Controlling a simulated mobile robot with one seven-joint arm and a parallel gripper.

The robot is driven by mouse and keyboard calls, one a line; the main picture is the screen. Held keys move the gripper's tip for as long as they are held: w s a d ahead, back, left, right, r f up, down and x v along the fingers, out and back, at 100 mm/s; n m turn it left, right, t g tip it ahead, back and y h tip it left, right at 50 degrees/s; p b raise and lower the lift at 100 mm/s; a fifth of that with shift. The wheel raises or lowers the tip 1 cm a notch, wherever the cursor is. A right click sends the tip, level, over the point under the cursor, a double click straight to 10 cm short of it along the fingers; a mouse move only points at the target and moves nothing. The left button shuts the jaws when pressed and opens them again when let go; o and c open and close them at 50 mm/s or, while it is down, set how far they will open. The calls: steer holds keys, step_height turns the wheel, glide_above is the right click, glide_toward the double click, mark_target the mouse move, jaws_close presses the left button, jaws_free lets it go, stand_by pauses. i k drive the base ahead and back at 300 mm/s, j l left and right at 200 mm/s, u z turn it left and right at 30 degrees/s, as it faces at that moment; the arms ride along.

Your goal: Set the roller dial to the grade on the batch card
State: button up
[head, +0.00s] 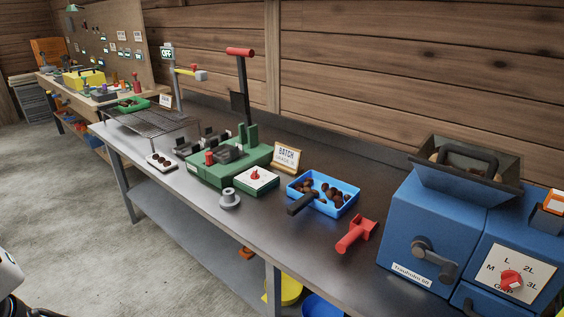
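The roller dial (512,280) is a red knob on a white plate on the front of the blue machine (427,217) at the right. The plate (528,263) bears the marks M, L, 2L and 3L, with the word GAP partly covered below. I cannot tell which mark the knob points to. The batch card (288,157) stands upright in a wooden frame at the rear of the metal bench. It reads BATCH, with GRADE below; the grade's last character is too small to read surely. My gripper is not in view; only a white and dark piece of me shows at the lower left.
A crank handle (434,250) sticks out of the machine's front, and a hopper (465,170) tops it. A red scoop (356,234), a blue tray (324,206) of chestnuts and a green lever press (230,165) stand on the metal bench (290,243). Open floor (100,235) lies at left.

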mark_target(510, 280)
steer(key=k+j+z, duration=0.15)
steer(key=z, duration=0.25)
steer(key=k+j+z, duration=0.2)
steer(key=z, duration=0.2)
steer(key=j, duration=0.1)
